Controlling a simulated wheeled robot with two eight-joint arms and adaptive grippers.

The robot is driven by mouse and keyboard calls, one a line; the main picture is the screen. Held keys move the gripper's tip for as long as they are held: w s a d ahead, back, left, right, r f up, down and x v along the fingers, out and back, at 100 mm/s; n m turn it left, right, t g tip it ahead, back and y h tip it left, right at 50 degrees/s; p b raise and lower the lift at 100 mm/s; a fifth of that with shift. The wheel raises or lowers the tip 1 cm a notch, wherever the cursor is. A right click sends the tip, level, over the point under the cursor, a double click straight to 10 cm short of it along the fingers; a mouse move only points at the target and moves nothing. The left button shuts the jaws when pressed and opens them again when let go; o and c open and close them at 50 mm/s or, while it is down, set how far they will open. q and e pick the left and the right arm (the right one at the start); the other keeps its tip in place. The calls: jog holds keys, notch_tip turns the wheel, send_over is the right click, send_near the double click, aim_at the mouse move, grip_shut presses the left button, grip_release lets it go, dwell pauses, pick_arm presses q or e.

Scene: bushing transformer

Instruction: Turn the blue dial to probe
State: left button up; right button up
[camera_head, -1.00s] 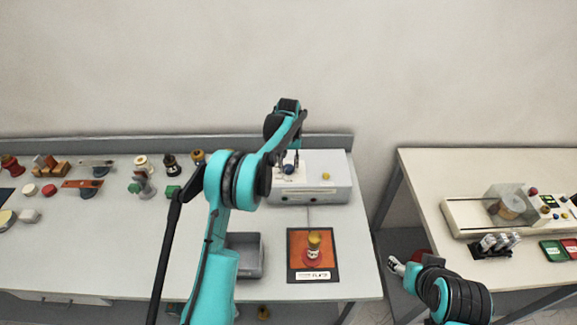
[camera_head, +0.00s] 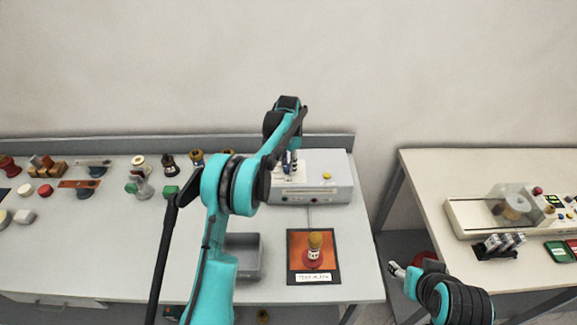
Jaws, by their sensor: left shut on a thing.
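The blue dial (camera_head: 287,168) is on the top of a grey instrument box (camera_head: 325,170) at the back of the left table. My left gripper (camera_head: 290,161) points down over the box from above, its fingers shut on the dial. The fingers and arm partly cover the dial, and its pointer and markings are too small to read. My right gripper (camera_head: 394,269) hangs empty in the gap between the two tables, low in the view; its fingers look spread.
Several small parts cover the left side. The right table bears a machine (camera_head: 470,217).

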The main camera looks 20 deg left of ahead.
aim_at(288, 166)
pick_arm(q)
jog(key=shift+m, duration=1.9)
jog(key=o, duration=1.2)
jog(key=shift+c, duration=0.2)
jog(key=shift+r, duration=0.15)
notch_tip(288, 166, up, 12)
